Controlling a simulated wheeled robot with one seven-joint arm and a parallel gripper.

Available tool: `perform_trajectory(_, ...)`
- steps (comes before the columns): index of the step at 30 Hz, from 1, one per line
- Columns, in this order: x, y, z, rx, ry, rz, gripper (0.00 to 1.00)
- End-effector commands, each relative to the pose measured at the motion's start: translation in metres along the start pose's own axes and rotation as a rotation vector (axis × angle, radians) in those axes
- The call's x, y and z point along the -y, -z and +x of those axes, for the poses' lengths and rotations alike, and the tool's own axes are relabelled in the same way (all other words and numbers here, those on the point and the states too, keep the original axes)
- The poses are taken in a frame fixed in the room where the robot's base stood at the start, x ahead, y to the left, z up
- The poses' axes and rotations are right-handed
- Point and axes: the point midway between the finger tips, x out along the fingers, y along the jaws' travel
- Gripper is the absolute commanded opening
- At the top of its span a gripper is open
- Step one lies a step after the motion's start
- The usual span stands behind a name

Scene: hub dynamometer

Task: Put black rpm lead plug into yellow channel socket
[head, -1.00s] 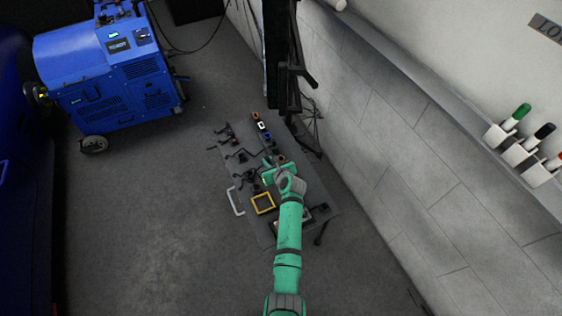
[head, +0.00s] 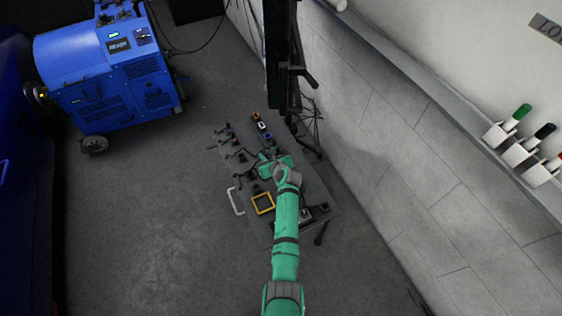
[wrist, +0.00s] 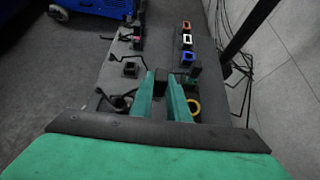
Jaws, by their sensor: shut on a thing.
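My gripper (wrist: 161,84) points down over the grey table; its two green fingers are shut on a dark thing, taken as the black rpm lead plug, mostly hidden between them. In the head view my gripper (head: 274,163) is over the table's middle, beside the row of coloured sockets. A yellow ring (wrist: 194,107), which looks like the yellow channel socket, shows just right of the right finger, partly covered by it. In the head view my gripper hides that spot. Whether the held plug touches anything cannot be told.
An orange socket (wrist: 186,25), a white socket (wrist: 188,39) and a blue socket (wrist: 188,57) run along the table's right side. Other black leads (wrist: 130,68) stand at the left. A yellow square frame (head: 263,203) and a white handle (head: 236,201) lie nearer. A wall borders the right.

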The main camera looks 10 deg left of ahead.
Motion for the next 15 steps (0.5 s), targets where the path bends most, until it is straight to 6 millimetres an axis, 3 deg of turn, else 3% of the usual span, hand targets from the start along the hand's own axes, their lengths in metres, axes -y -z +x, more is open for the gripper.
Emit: perform_trajectory(15, 0.024, 0.0, 0.0, 0.0, 0.0, 0.0, 0.0)
